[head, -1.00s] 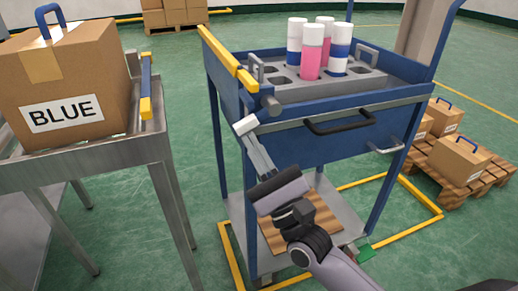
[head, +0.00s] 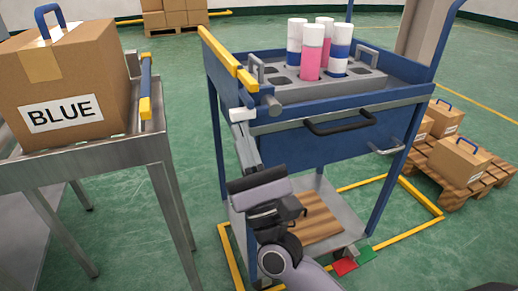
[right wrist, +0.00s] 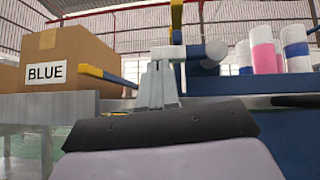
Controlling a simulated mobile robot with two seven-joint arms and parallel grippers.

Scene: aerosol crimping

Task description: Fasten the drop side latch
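The blue trolley (head: 300,152) has a yellow-topped left side (head: 219,50), which stands up along its edge. At its near corner are a short yellow piece (head: 247,80) and a grey round knob (head: 271,104); I take these to be the latch. The knob also shows in the right wrist view (right wrist: 216,50). My right gripper (head: 242,114) has its pale fingertips just below and left of the knob. In the right wrist view (right wrist: 166,54) its fingers look together, with nothing visible between them, just left of the knob. Contact is unclear. My left gripper is out of view.
A grey rack (head: 325,85) with several pink, blue and white cans sits on the trolley. A black drawer handle (head: 340,122) sticks out in front. A steel table (head: 95,172) with a box marked BLUE (head: 65,85) stands left, across a gap. A pallet (head: 455,178) lies right.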

